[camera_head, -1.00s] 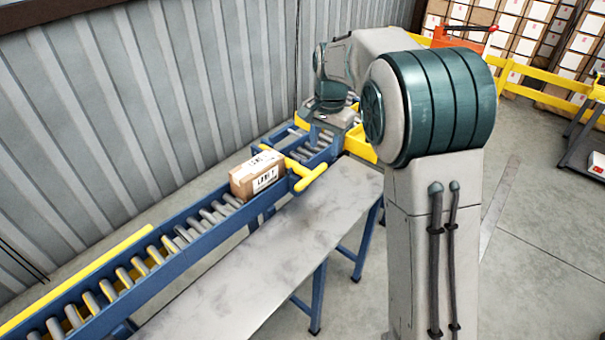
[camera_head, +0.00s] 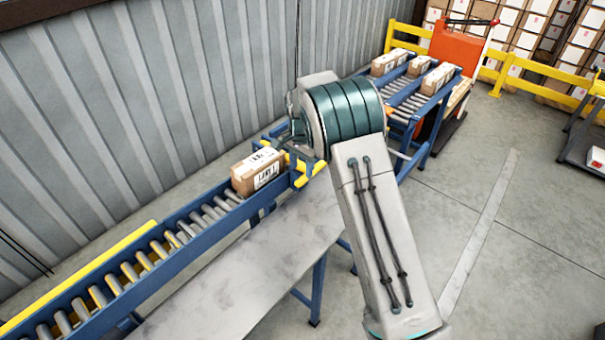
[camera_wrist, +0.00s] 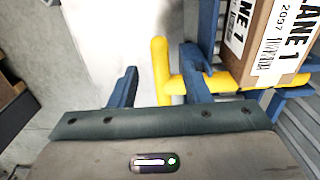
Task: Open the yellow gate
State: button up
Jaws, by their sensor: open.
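The yellow gate (camera_head: 316,168) lies across the roller conveyor, just beyond a brown carton (camera_head: 257,172); my arm hides part of it in the head view. In the wrist view, the gate's yellow handle bar (camera_wrist: 161,72) shows between the two blue fingers of my gripper (camera_wrist: 160,62). The fingers are apart, with visible space on both sides of the bar. The gate's crossbar (camera_wrist: 228,80) runs right, past the right finger, toward the carton (camera_wrist: 267,45), labelled "LANE 1".
The blue-framed roller conveyor (camera_head: 150,262) runs along the corrugated wall. A grey table (camera_head: 235,275) stands beside it. More conveyor lanes (camera_head: 405,97) with cartons lie at the back, near an orange machine (camera_head: 465,45).

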aim_at(302, 178)
jog(key=shift+f, duration=2.05)
